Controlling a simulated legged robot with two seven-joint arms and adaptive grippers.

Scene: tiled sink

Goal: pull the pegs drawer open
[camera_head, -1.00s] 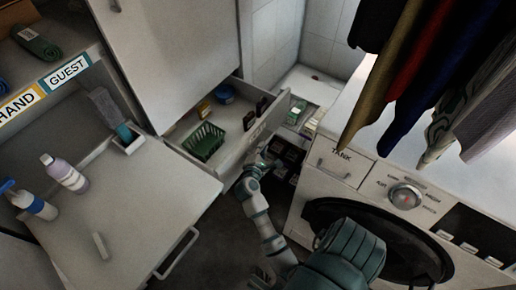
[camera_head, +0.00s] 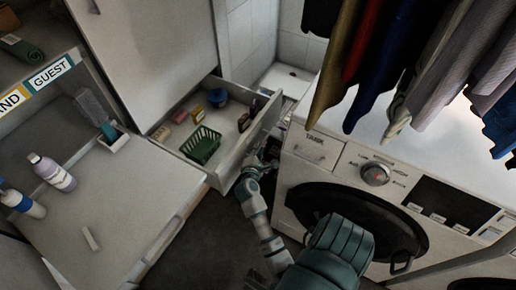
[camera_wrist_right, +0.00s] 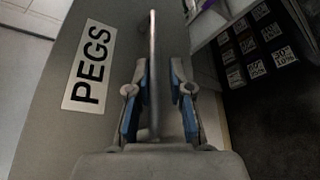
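The pegs drawer (camera_head: 230,157) stands pulled out from under the tall cabinet, with its inside showing in the head view. In the right wrist view its grey front carries a PEGS label (camera_wrist_right: 90,68). My right gripper (camera_head: 262,163) is at the drawer's front. In the wrist view the two blue-padded fingers (camera_wrist_right: 160,95) stand on either side of the bar handle (camera_wrist_right: 152,60). A gap shows between the handle and the right finger, so the fingers are around the bar and not clamped. My left gripper cannot be made out.
A green basket (camera_head: 202,145), a blue bowl (camera_head: 217,97) and small boxes lie in the drawer. The washing machine (camera_head: 375,205) stands close to the right of my arm. A counter with bottles (camera_head: 52,173) is at left. Dark floor (camera_head: 205,235) lies open between. Clothes hang above right.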

